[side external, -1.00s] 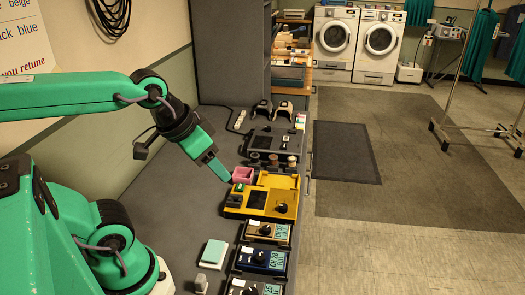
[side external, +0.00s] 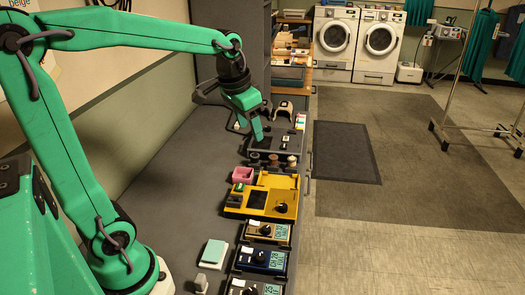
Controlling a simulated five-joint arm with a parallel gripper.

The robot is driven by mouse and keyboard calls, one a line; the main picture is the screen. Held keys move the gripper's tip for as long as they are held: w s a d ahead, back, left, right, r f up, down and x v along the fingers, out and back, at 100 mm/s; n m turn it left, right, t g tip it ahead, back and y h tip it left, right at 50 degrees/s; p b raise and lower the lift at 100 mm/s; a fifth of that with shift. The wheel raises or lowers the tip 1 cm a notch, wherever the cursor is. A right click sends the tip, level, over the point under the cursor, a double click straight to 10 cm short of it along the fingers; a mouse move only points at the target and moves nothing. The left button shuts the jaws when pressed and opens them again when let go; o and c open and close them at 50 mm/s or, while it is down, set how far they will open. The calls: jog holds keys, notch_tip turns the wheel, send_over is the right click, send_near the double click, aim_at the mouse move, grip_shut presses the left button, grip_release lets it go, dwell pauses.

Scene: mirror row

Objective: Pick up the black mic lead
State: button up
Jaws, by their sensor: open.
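I cannot pick out a black mic lead for certain. Small round spool-like items stand in a row on the bench: a dark one (side external: 254,158), a dark reddish one (side external: 273,160) and a tan one (side external: 292,161). Their details are too small to tell. My gripper (side external: 257,138) points down over the left part of a dark grey panel (side external: 288,144), behind this row. It is open, and I see nothing held in it. My gripper and wrist hide part of the bench behind them.
Several meters, one blue (side external: 262,261), line the bench's front right. A grey cabinet (side external: 228,40) stands behind. The bench's left side (side external: 170,160) is mostly clear.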

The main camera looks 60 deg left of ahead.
jog(key=w+a+f+g, duration=0.2)
jog(key=w+a+f, duration=0.4)
jog(key=w+a, duration=0.3)
jog(key=g, duration=0.1)
send_over(255, 155)
jog(key=shift+m+h, duration=0.3)
notch_tip(255, 155, down, 10)
jog(key=shift+f, duration=4.15)
jog(key=c, duration=1.1)
jog(key=shift+o, duration=0.2)
jog(key=shift+r, duration=0.2)
jog(key=shift+r, duration=0.6)
jog(key=r, duration=0.1)
jog(key=d+r, duration=0.1)
jog(key=r, duration=0.1)
jog(key=shift+r, duration=0.1)
jog(key=d+r, duration=0.6)
jog(key=d, duration=0.4)
jog(key=shift+s+d+r, duration=0.15)
jog(key=shift+s+d, duration=0.2)
jog(key=shift+s, duration=0.05)
